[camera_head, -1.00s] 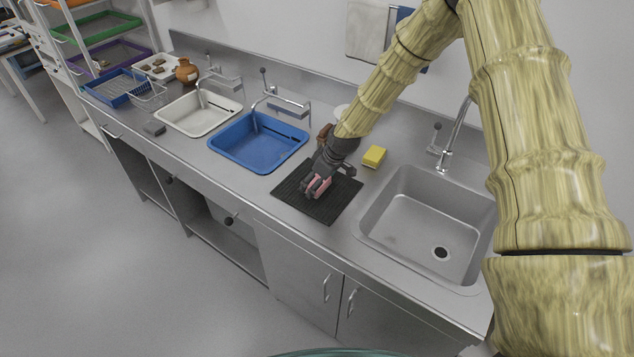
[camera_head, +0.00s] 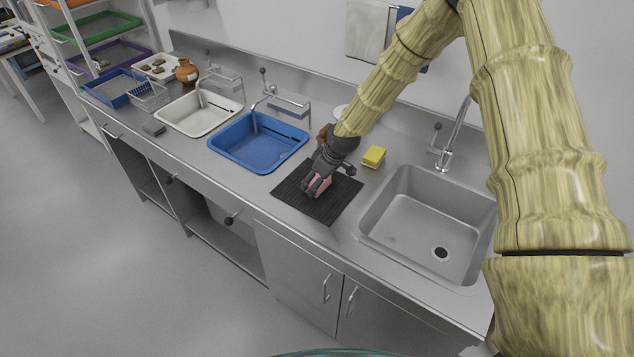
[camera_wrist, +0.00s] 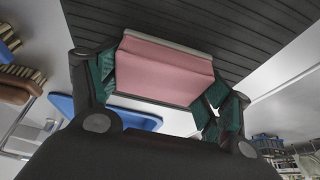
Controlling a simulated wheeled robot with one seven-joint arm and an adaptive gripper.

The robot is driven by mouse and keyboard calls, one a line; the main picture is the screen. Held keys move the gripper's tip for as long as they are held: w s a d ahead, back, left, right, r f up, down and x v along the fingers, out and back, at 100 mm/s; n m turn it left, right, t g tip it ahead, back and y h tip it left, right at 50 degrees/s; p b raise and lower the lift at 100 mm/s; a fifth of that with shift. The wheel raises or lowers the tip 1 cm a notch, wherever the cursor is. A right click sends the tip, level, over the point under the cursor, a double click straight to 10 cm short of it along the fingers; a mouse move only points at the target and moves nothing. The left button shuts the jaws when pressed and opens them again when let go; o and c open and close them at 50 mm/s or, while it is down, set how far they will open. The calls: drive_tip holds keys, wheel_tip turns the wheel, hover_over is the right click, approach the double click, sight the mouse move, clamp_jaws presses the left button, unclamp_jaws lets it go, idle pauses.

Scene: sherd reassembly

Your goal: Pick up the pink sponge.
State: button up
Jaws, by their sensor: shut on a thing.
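The pink sponge (camera_wrist: 162,70) is between the two fingers of my gripper (camera_wrist: 165,85) in the wrist view, with the green finger pads on either side of it. A pale layer shows along its far edge. In the head view the pink sponge (camera_head: 319,184) shows in my gripper (camera_head: 318,186), over the black ribbed mat (camera_head: 335,208). My gripper is shut on the sponge. I cannot tell from these frames whether the sponge touches the mat. The fingers hide part of it in the head view.
A yellow sponge (camera_head: 374,156) lies right of the mat, by the steel sink (camera_head: 398,238). A blue basin (camera_head: 243,163) and a white basin (camera_head: 172,121) stand to the left. Brown-handled brushes (camera_wrist: 15,88) are near my gripper in the wrist view.

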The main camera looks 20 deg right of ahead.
drive_tip(key=shift+r+b, duration=0.4)
drive_tip(key=shift+r, duration=0.15)
drive_tip(key=shift+r+b, duration=0.55)
drive_tip(key=shift+r, duration=0.3)
drive_tip(key=s+a+b, duration=0.1)
drive_tip(key=s, duration=0.4)
drive_tip(key=s+a+r+b, duration=0.1)
drive_tip(key=s+b, duration=0.1)
drive_tip(key=s, duration=0.3)
drive_tip(key=s+a+b, duration=0.1)
drive_tip(key=s+b, duration=0.1)
drive_tip(key=s, duration=0.3)
drive_tip(key=shift+s+a+r, duration=0.1)
drive_tip(key=shift+s+r, duration=0.25)
drive_tip(key=shift+r, duration=0.05)
